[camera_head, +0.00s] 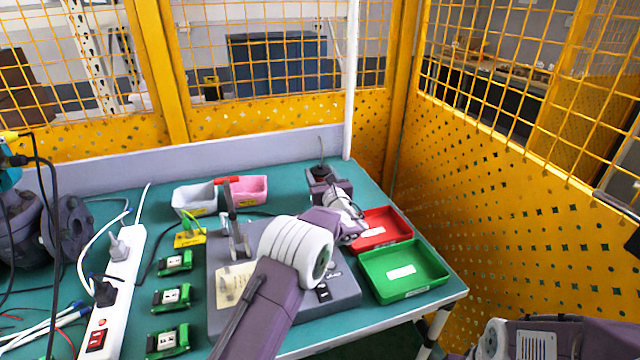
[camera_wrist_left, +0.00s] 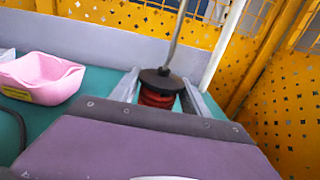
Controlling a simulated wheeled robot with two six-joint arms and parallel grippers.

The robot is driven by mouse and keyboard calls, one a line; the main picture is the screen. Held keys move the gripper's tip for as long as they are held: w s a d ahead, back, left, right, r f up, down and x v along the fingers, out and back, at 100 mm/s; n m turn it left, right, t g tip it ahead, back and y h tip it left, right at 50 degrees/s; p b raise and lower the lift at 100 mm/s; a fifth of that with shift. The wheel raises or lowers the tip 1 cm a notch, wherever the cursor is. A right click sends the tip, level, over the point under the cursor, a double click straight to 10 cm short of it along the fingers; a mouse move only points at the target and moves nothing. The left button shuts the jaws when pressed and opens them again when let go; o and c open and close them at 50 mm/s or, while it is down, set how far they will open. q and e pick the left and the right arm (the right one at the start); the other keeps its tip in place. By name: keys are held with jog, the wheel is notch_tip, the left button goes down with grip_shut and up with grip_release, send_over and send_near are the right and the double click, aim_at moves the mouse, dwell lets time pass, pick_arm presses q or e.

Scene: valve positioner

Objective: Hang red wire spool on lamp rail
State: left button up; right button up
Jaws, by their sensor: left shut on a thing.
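The red wire spool (camera_wrist_left: 158,91) shows between my left gripper's fingers in the left wrist view, with red windings under a black round top. In the head view its dark top (camera_head: 322,171) shows at the back right of the table, beyond my left gripper (camera_head: 325,187). That gripper is shut on the spool. A thin grey rod (camera_wrist_left: 177,35) rises from the spool's top; I cannot tell whether it is part of it. The spool's underside is hidden. I cannot pick out the lamp rail with certainty. My right gripper is out of view.
A white upright pole (camera_head: 350,85) stands at the table's back right corner. Red (camera_head: 395,232) and green (camera_head: 432,285) trays lie right of my left arm. Grey (camera_head: 187,200) and pink (camera_head: 256,190) bins stand left. Yellow mesh fencing (camera_head: 520,190) closes the back and right.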

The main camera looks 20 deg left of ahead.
pick_arm(q)
jog(key=shift+r+p, duration=1.9)
jog(key=shift+r, duration=1.2)
jog(key=shift+f, duration=0.1)
